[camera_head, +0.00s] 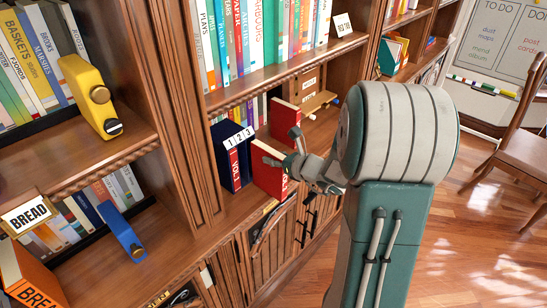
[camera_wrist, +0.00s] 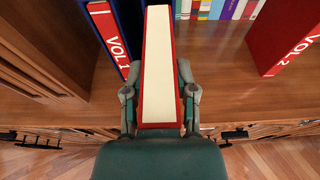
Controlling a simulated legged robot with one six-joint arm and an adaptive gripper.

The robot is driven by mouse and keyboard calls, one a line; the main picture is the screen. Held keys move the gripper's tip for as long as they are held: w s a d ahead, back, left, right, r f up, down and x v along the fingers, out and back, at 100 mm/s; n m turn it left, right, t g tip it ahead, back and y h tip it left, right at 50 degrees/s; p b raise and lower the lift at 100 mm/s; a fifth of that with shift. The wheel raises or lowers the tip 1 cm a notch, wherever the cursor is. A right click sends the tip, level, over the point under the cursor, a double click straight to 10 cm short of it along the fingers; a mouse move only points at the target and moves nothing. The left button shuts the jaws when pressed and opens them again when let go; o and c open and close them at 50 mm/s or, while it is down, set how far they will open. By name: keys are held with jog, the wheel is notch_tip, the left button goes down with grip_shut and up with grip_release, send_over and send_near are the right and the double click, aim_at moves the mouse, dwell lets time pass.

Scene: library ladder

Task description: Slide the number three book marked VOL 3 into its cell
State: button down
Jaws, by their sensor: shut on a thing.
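A blue slipcase (camera_head: 221,157) stands on the middle shelf, its top marked 1, 2, 3. A red VOL 1 book (camera_head: 234,170) sits in its leftmost cell; its spine also shows in the wrist view (camera_wrist: 115,42). My gripper (camera_head: 285,165) is shut on a red book (camera_head: 266,172), held upright at the front of the slipcase. In the wrist view my gripper (camera_wrist: 158,100) has a finger on each side of this book, whose cream page edge (camera_wrist: 158,65) faces the camera. Its volume number is hidden. How far it is inside a cell cannot be told.
A red VOL 2 book (camera_wrist: 285,40) stands apart on the shelf to the right, also visible in the head view (camera_head: 285,117). A wooden upright (camera_head: 178,120) borders the shelf on the left. Bare shelf (camera_wrist: 222,65) lies between the held book and VOL 2.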

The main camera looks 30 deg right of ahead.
aim_at(256, 147)
jog(key=shift+w+a, duration=0.4)
jog(key=shift+w, duration=0.65)
jog(key=shift+w+a, duration=0.35)
jog(key=shift+w, duration=0.65)
jog(key=shift+w+a, duration=0.4)
jog(key=shift+w, duration=0.65)
jog(key=shift+c, duration=1.6)
grip_release()
jog(key=v, duration=1.2)
